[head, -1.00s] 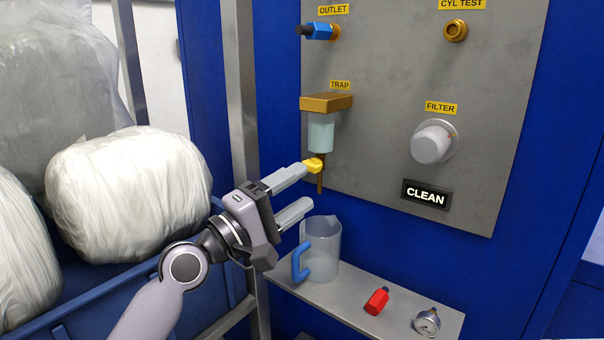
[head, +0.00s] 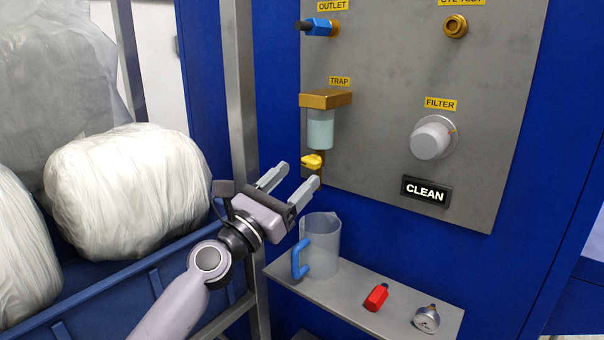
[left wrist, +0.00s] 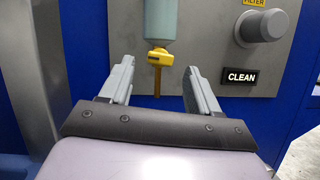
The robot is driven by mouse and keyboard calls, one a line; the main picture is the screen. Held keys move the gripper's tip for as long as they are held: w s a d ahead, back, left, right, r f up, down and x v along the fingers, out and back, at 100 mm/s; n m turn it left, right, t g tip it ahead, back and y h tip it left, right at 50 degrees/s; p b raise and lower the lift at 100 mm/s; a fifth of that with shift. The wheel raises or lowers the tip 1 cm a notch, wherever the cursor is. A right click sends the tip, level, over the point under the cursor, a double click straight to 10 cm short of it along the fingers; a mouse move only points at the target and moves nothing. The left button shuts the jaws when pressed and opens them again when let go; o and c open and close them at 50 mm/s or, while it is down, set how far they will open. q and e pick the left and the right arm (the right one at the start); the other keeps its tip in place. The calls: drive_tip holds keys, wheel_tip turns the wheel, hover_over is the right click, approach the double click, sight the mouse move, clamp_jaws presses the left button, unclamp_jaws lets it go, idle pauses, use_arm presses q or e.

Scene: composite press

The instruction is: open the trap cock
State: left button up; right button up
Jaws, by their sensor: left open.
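The trap cock has a yellow handle (head: 311,160) on a brass stem under the clear trap bowl (head: 320,128), below the TRAP label. My left gripper (head: 300,174) is open and empty just below and in front of the handle. In the left wrist view the yellow handle (left wrist: 159,58) shows between the two open fingers, at about the height of their tips, with the drain stem (left wrist: 156,82) hanging below it. No contact with the handle is visible. My right gripper is in neither view.
A clear jug (head: 322,240) with a blue handle stands on the metal shelf (head: 350,305) below the gripper. A red fitting (head: 376,297) and a gauge (head: 426,319) lie to its right. A filter knob (head: 430,140) is on the panel. A metal post (head: 242,130) stands left.

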sight(311, 162)
use_arm(q)
drive_tip(key=shift+x, duration=1)
drive_tip(key=shift+w+d+r+b, duration=0.25)
drive_tip(key=shift+w+b, duration=0.1)
